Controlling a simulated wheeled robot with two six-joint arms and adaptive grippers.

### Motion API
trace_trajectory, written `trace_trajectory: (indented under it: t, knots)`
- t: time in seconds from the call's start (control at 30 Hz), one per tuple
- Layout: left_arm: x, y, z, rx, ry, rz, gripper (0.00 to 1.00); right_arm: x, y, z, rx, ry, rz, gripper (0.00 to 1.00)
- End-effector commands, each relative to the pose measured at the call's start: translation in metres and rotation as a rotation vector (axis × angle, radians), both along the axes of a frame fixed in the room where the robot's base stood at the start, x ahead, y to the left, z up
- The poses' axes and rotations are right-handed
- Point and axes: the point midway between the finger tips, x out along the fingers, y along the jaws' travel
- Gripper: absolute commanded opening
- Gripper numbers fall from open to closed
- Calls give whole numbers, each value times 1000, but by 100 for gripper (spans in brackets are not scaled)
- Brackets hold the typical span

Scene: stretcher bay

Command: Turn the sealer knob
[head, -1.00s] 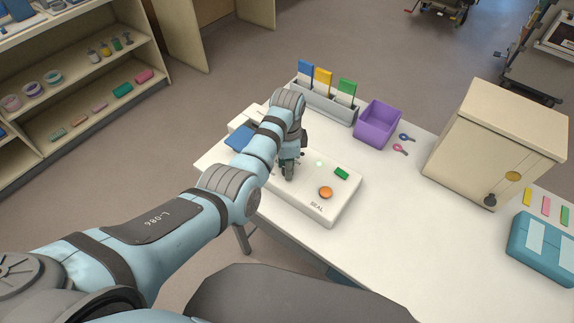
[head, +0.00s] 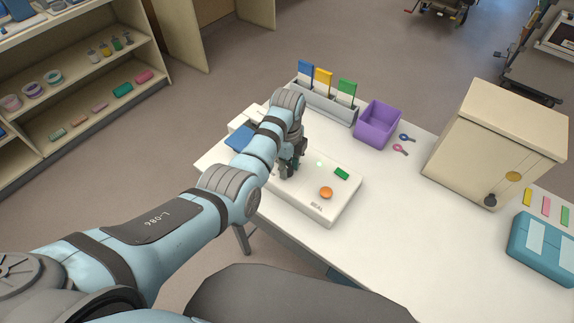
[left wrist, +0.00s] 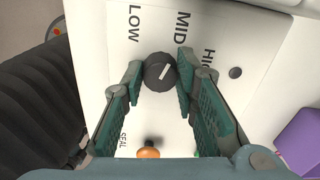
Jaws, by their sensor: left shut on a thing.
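The sealer (head: 322,208) is a flat white box on the table, with an orange button (head: 326,192) and a green part (head: 341,173). My left gripper (head: 290,170) points down at its left part and hides the knob in the head view. In the left wrist view the dark round knob (left wrist: 159,72) sits between the fingertips of the left gripper (left wrist: 159,75), which is shut on it. The knob's white mark points up and right, roughly towards MID; LOW is to the left, HIGH to the right. The right gripper is not in view.
A grey rack (head: 322,101) with blue, yellow and green cards stands behind the sealer, with a purple bin (head: 377,124) beside it. A beige cabinet (head: 495,145) and a teal case (head: 545,246) are at the right.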

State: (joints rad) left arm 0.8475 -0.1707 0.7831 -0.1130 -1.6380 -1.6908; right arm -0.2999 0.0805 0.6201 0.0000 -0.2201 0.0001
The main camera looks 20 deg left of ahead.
Motion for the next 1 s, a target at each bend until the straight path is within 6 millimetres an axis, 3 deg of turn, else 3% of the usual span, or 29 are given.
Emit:
trace_trajectory:
  t: [0.4,0.43,0.53,0.87,1.0]
  knots:
    - [2,-1,2,-2,-6,-8,0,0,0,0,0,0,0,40]
    - [2,-1,2,-2,-6,-8,30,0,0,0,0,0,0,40]
    - [1,-1,1,-2,-5,-7,46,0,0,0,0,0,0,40]
    - [1,0,2,-1,-3,-6,48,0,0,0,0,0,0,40]
    - [2,0,24,-1,-7,-6,48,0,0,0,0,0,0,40]
